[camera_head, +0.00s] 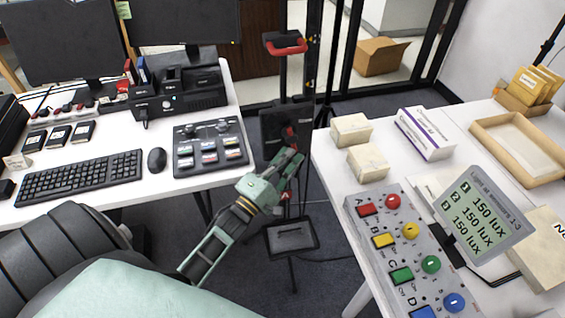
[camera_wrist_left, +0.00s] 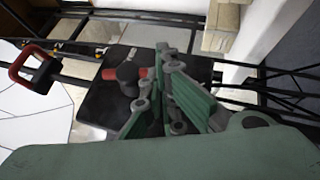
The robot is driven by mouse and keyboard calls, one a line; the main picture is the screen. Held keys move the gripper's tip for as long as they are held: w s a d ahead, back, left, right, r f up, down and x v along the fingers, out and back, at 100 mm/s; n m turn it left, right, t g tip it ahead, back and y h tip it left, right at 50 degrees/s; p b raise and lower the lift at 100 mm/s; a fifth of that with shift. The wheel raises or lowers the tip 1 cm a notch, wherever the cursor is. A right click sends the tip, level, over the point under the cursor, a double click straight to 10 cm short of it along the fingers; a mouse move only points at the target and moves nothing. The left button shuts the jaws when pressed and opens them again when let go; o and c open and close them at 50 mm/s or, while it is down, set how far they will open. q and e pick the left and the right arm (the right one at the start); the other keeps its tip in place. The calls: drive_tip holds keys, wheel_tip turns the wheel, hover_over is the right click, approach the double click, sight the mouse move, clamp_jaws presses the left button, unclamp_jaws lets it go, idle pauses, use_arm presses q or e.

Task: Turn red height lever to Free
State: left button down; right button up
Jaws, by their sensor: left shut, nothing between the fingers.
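The red height lever (camera_head: 290,132) is on a black plate (camera_head: 270,128) on a dark stand between the two tables. In the left wrist view the red lever (camera_wrist_left: 112,73) shows beside a dark round knob on the black plate (camera_wrist_left: 92,105). My left gripper (camera_head: 292,156) is just below the lever in the head view, its fingers shut and empty. In the left wrist view my left gripper (camera_wrist_left: 160,75) is close to the lever's right side; I cannot tell whether it touches. Markings such as Free are not readable. My right gripper is not in view.
A red-handled part (camera_head: 286,46) tops the stand, and a small black tray (camera_head: 290,236) is below. The left table holds a keyboard (camera_head: 80,178) and a control panel (camera_head: 210,146). The right table holds a button panel (camera_head: 400,250) and cream boxes (camera_head: 350,130).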

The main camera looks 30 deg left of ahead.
use_arm(q)
drive_tip(key=shift+w+d+r+n+t+y+b, duration=0.1)
drive_tip(key=shift+w+d+r+n+t+b, duration=0.1)
drive_tip(key=shift+w+d+n+t+b, duration=0.3)
drive_tip(key=shift+w+d+r+n+t+y+b, duration=0.1)
drive_tip(key=shift+w+d+r+n+b, duration=0.05)
drive_tip(key=shift+w+d+b, duration=0.55)
drive_tip(key=shift+w+d+r+n+t+y+b, duration=0.1)
drive_tip(key=shift+w+d+r+n+t+b, duration=0.1)
drive_tip(key=shift+w+d+n+t+b, duration=0.4)
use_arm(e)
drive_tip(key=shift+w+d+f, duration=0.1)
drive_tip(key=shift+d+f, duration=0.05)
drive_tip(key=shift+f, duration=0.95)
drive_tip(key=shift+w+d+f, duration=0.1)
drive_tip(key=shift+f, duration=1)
use_arm(q)
drive_tip(key=shift+w+a+m+g, duration=0.1)
drive_tip(key=shift+a+m+g, duration=0.05)
drive_tip(key=shift+m+g, duration=0.15)
drive_tip(key=v, duration=1.2)
drive_tip(key=shift+f, duration=0.15)
